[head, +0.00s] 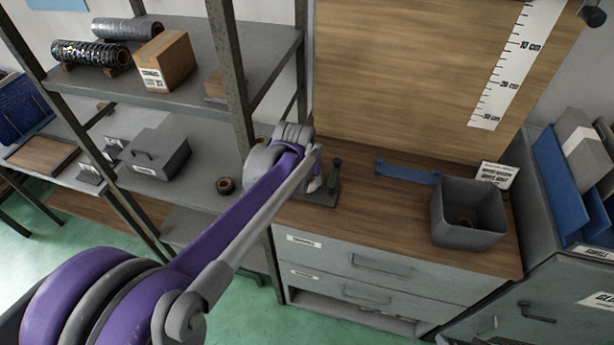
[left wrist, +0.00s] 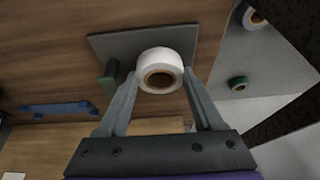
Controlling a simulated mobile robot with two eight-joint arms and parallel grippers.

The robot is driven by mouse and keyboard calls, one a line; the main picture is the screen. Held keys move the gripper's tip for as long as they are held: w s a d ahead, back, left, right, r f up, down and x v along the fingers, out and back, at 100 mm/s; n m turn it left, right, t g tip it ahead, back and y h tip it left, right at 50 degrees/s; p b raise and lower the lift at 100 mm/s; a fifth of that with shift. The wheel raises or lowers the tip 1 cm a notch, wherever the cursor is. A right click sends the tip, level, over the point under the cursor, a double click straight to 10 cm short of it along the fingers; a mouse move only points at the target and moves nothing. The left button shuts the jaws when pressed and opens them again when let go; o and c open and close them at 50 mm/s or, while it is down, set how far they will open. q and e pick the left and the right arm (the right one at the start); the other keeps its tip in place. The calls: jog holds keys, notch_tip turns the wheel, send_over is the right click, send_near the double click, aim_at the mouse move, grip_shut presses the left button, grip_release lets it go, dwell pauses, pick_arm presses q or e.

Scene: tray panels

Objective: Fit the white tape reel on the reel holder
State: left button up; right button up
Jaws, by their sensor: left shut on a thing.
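The white tape reel (left wrist: 160,70), with a brown core, is between the fingers of my left gripper (left wrist: 161,88), which is shut on it. In the head view my left gripper (head: 314,172) is over the wooden counter and largely hidden by my own arm; only a scrap of white shows there. My right gripper is not in view.
A blue bracket (head: 405,172) and a grey bin (head: 468,235) with a roll inside stand on the counter (head: 390,205) to the right. A metal shelf post (head: 232,75) stands close to my left arm. A dark tape roll (head: 226,185) lies on the shelf at left.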

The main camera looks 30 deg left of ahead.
aim_at(305, 186)
pick_arm(q)
jog(key=shift+f+b, duration=0.4)
jog(key=shift+f, duration=0.3)
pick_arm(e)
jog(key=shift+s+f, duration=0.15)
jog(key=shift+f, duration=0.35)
pick_arm(q)
jog(key=o, duration=1.1)
jog(key=shift+r, duration=0.15)
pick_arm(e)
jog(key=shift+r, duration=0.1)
pick_arm(q)
jog(key=shift+p+v, duration=1.65)
jog(key=shift+v, duration=1.1)
jog(key=p+v, duration=0.2)
jog(key=v, duration=0.3)
jog(key=shift+s+r+p, duration=0.1)
jog(key=shift+r+p, duration=0.05)
jog(key=shift+p, duration=0.25)
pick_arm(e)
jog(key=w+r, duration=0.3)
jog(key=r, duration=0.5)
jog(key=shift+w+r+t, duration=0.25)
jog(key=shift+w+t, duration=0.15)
pick_arm(q)
jog(key=shift+s, duration=0.1)
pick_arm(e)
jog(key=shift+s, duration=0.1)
